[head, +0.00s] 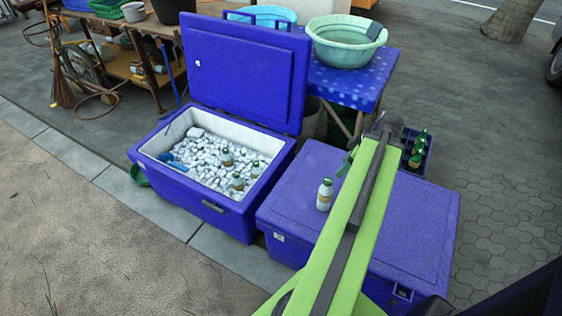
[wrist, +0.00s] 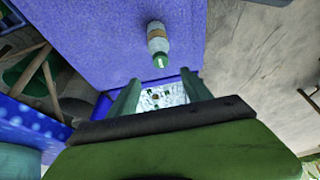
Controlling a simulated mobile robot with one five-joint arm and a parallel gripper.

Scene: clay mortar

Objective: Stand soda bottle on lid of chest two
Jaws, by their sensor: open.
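A white soda bottle with a green cap and a tan label (head: 324,194) stands upright on the lid of the closed blue chest (head: 420,215). Nothing touches it. The wrist view shows the same bottle (wrist: 158,38) on the blue lid (wrist: 105,45), its cap towards my gripper. My gripper (wrist: 160,84) is open, its two teal fingers apart with nothing held between them. In the head view my green arm crosses in front of the chest and hides part of its lid.
An open blue chest (head: 210,211) stands to the left, full of ice with several bottles and a blue scoop. Its lid (head: 246,70) is raised. Behind are a blue table with a green basin (head: 345,48) and a crate of bottles (head: 408,160). Paving at right is clear.

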